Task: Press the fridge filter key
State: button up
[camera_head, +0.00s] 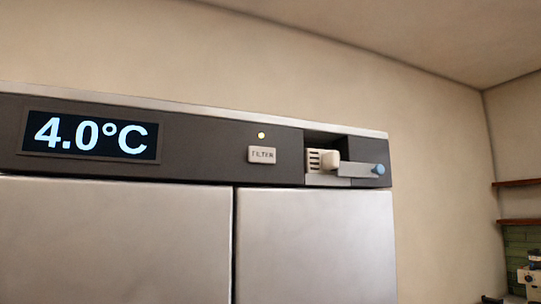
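The filter key (262,154) is a small pale rectangular button marked "FILTER" on the dark control panel (205,143) along the top of the fridge. A small yellowish light (261,135) glows just above it. The fridge (120,240) has two steel doors below the panel. The display (91,136) at the panel's left reads 4.0°C. My gripper is not in this view, and nothing touches or covers the key.
Right of the key, an open recess (325,141) holds a cream block (330,160) with a slotted part beside it. A grey flap with a blue knob (379,169) sticks out there. Wall shelves (517,183) and a cream appliance (530,280) stand at far right.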

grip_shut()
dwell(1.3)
